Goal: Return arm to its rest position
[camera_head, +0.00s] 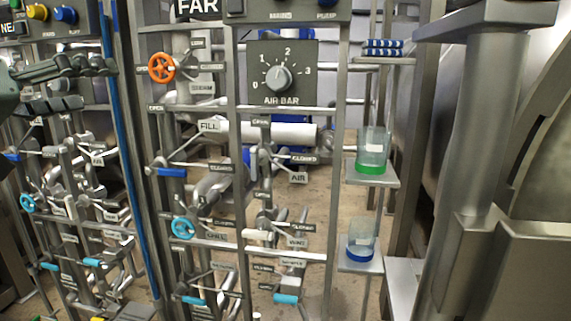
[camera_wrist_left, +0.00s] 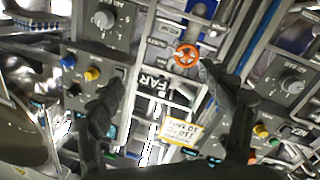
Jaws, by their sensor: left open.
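My left gripper (camera_head: 97,85) comes in at the left edge of the head view, in front of the pipe racks. Its two dark fingers are spread one above the other, with nothing between them. In the left wrist view the gripper (camera_wrist_left: 165,82) is also open and empty, with the FAR panel (camera_wrist_left: 160,85) and an orange handwheel (camera_wrist_left: 187,56) beyond the fingers. The same orange handwheel (camera_head: 162,67) is in the head view, to the right of the gripper. My right gripper is not in view.
Pipe racks with valves and blue handwheels (camera_head: 183,228) fill the left and middle. An AIR BAR dial (camera_head: 282,80) is at the upper middle. A green-based glass jar (camera_head: 372,150) and a blue-based one (camera_head: 361,240) stand on small shelves. A large metal vessel (camera_head: 530,150) is at right.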

